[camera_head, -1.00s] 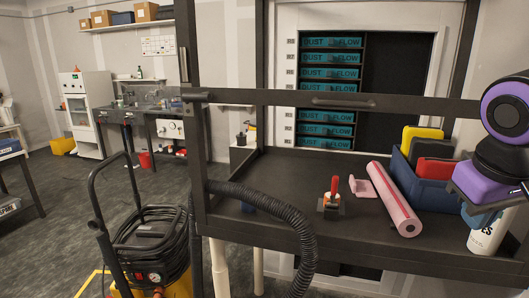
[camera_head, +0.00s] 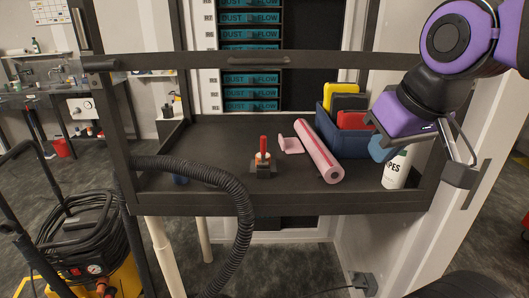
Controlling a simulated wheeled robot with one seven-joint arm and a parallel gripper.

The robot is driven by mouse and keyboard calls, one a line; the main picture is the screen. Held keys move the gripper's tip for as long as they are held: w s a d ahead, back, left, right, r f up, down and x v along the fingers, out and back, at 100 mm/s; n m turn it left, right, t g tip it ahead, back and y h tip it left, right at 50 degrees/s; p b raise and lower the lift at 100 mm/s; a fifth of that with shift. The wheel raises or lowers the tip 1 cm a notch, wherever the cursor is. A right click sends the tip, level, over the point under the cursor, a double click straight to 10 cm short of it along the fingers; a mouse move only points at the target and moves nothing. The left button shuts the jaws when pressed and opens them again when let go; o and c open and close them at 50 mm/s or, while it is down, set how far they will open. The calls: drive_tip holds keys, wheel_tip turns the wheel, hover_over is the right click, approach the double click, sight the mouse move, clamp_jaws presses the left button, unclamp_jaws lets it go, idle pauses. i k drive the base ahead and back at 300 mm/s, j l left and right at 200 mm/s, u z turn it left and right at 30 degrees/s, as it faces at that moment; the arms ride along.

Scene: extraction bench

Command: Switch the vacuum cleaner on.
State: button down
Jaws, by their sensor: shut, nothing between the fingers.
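A yellow and black wheeled machine (camera_head: 125,277) with a tall black handle, coiled black cable, a round gauge and a small red switch-like part (camera_head: 75,271) stands at the lower left; it looks like the vacuum cleaner. Its lower part is cut off by the frame. I cannot tell the switch's position. A black ribbed hose (camera_head: 245,205) arches over the bench's front edge and hangs down.
The black bench (camera_head: 215,140) has a frame bar across its front. On it are a red-handled tool (camera_head: 263,155), a pink roll (camera_head: 319,155), a blue bin (camera_head: 345,142) with colored items, and a white wipes canister (camera_head: 396,170). A dark box with a cable (camera_head: 365,283) lies on the floor.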

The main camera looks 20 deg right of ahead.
sight(76, 271)
drive_tip(key=i+j, duration=0.1)
drive_tip(key=j, duration=0.3)
drive_tip(key=i+j, duration=0.15)
drive_tip(key=j, duration=0.25)
drive_tip(key=i+j+u, duration=0.1)
drive_tip(key=j, duration=0.3)
drive_tip(key=i+j, duration=0.15)
drive_tip(key=j, duration=0.2)
drive_tip(key=i+j, duration=0.15)
drive_tip(key=j, duration=0.25)
drive_tip(key=i+j+u, duration=0.1)
drive_tip(key=i+j, duration=0.15)
drive_tip(key=j, duration=0.25)
drive_tip(key=i+j, duration=0.3)
drive_tip(key=j, duration=0.2)
drive_tip(key=i+j+u, duration=0.15)
drive_tip(key=j, duration=0.35)
drive_tip(key=i+j, duration=0.4)
drive_tip(key=j+u, duration=0.05)
drive_tip(key=j, duration=0.05)
